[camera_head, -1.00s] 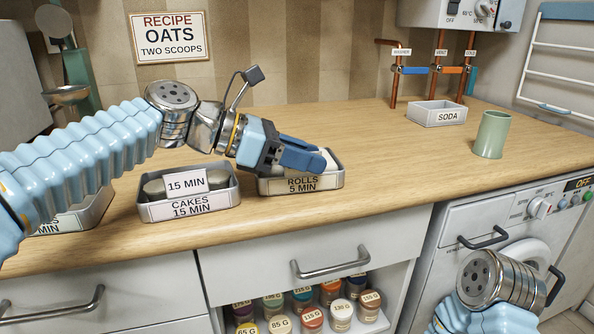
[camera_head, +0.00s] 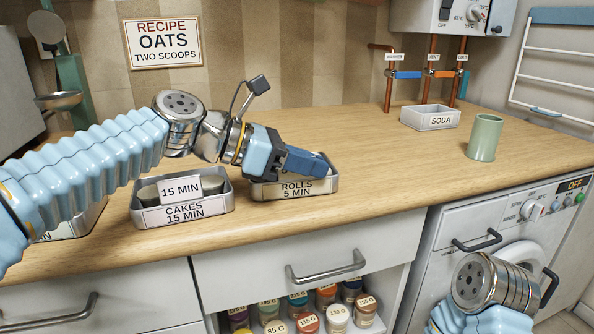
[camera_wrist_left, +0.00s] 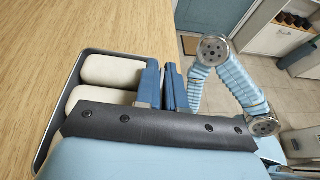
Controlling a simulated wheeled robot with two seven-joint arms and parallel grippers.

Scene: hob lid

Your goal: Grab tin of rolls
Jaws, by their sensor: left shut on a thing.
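The tin of rolls (camera_head: 334,184), a grey metal tray labelled "ROLLS 5 MIN", stands on the wooden worktop. My left gripper (camera_head: 310,163) is over it, pointing down to the right, and hides most of its inside. In the left wrist view, pale rolls (camera_wrist_left: 112,70) lie in the tin, left of the blue fingers of my left gripper (camera_wrist_left: 163,85). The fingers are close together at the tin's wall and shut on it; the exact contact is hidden. My right arm shows at the lower right, but its gripper is out of view.
The cakes tin (camera_head: 184,217) stands just left of the rolls tin, with a "15 MIN" card in it. A soda tray (camera_head: 430,118) and a green cup (camera_head: 485,138) stand further right. Worktop between them is clear. A drawer handle (camera_head: 327,267) juts out below.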

